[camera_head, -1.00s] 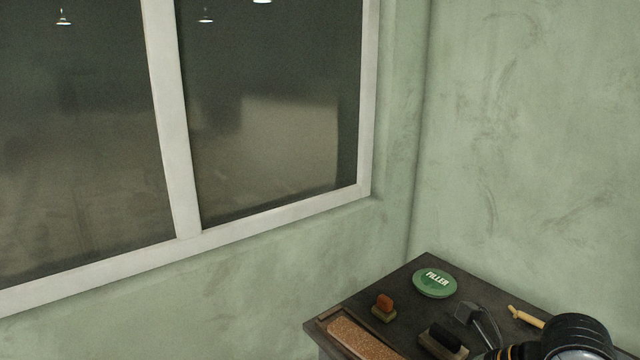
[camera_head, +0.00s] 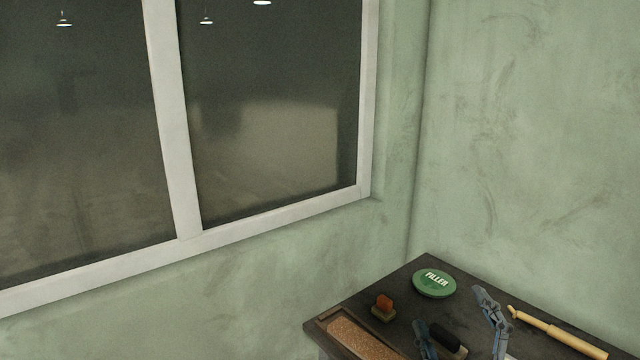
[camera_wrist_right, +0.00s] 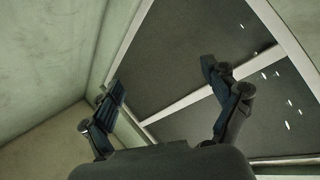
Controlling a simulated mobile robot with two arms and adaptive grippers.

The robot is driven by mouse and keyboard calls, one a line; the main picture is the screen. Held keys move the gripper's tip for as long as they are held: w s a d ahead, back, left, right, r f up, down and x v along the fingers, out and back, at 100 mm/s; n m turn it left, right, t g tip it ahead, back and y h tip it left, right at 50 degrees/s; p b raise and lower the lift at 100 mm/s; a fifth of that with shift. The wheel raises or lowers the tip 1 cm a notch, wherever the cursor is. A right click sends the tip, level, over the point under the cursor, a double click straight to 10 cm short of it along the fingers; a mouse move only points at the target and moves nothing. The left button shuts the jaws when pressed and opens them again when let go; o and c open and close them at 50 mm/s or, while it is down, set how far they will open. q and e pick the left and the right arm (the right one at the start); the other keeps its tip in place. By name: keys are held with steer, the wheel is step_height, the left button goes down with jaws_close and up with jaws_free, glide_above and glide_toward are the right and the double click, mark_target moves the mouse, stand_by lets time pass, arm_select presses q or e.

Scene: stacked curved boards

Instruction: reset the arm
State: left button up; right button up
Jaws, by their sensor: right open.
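My right gripper (camera_head: 455,325) is at the lower right of the head view, in front of or over the dark table (camera_head: 400,282). Its two fingers stand wide apart with nothing between them. In the right wrist view the same gripper (camera_wrist_right: 165,95) is open and empty, with the window and green wall beyond it. My left gripper is not in view.
A window (camera_head: 270,110) and walls stand behind.

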steer(key=s+d+f+m+g+h, duration=0.1)
steer(key=d+f+m+g+h, duration=0.15)
steer(key=f, duration=0.35)
steer(key=d+f+m+g+h, duration=0.2)
steer(key=f+m+g+h, duration=0.15)
steer(key=f, duration=0.35)
steer(key=s+a+f+m+g+y, duration=0.1)
steer(key=s+a+f+m+g, duration=0.1)
steer(key=s+f+g, duration=0.65)
steer(key=s+a+f+m+g+y, duration=0.15)
steer(key=s+f+g, duration=0.25)
steer(key=s+f, duration=0.85)
step_height(320, 180, down, 26)
steer(key=s+r, duration=0.1)
steer(key=s+d+f+g, duration=0.1)
steer(key=s+f, duration=0.7)
steer(key=s+d+f+g, duration=0.1)
steer(key=s+d+f, duration=0.1)
steer(key=s+f, duration=0.6)
steer(key=shift+s+d+f, duration=0.3)
steer(key=shift+s+f, duration=0.05)
steer(key=shift+s, duration=0.05)
